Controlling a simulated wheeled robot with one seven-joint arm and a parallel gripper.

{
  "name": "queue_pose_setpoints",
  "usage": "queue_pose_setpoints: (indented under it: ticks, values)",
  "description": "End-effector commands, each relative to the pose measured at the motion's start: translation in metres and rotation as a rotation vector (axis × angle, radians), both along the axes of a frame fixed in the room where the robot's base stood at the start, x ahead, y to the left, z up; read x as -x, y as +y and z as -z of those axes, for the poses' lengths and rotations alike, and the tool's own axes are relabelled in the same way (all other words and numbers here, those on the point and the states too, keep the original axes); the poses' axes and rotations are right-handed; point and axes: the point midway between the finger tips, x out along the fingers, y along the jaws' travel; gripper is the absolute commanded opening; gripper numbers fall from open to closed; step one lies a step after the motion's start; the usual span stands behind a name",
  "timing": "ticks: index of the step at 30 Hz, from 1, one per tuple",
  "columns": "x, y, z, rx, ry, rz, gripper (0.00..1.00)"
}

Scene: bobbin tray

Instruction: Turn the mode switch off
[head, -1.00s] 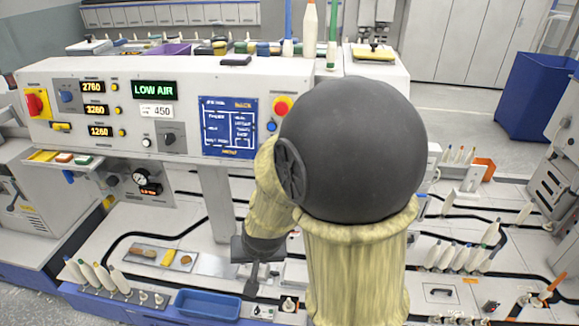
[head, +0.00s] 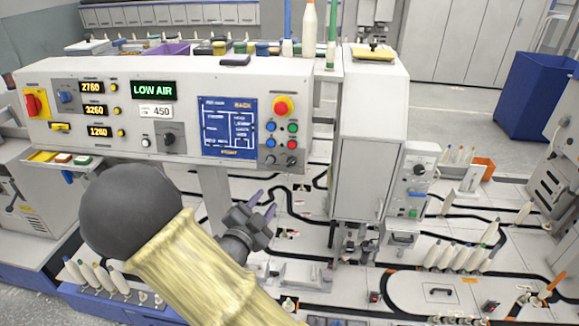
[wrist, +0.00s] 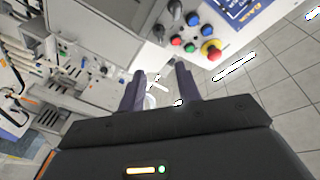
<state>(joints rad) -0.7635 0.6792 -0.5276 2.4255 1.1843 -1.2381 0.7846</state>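No label reading mode is legible, so I cannot tell which knob is the mode switch. A black rotary knob (head: 169,138) sits on a grey plate under the 450 label. Two small dark knobs (head: 281,160) sit below the coloured buttons at the panel's right end; they also show near the top of the wrist view (wrist: 166,20). Another black knob (head: 419,169) is on the small box to the right. My gripper (head: 263,203) is below the panel's right part, apart from it. Its two purple fingers (wrist: 160,72) are spread with nothing between them.
A red emergency button (head: 282,106) is above the coloured buttons (head: 281,135). A red-and-yellow switch (head: 36,104) is at the panel's left end. A white cabinet (head: 370,160) stands right of my gripper. Bobbins (head: 465,251) stand on the bench at right.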

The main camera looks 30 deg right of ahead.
Motion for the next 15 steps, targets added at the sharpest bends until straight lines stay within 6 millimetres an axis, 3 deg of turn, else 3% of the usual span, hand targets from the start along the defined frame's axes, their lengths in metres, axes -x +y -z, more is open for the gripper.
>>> queue_pose_setpoints:
  ticks: [8, 15]
  values:
    - [-0.003, -0.003, 0.000, -0.001, 0.003, -0.001, 0.34]
    - [-0.023, -0.026, -0.001, 0.001, 0.006, 0.003, 0.34]
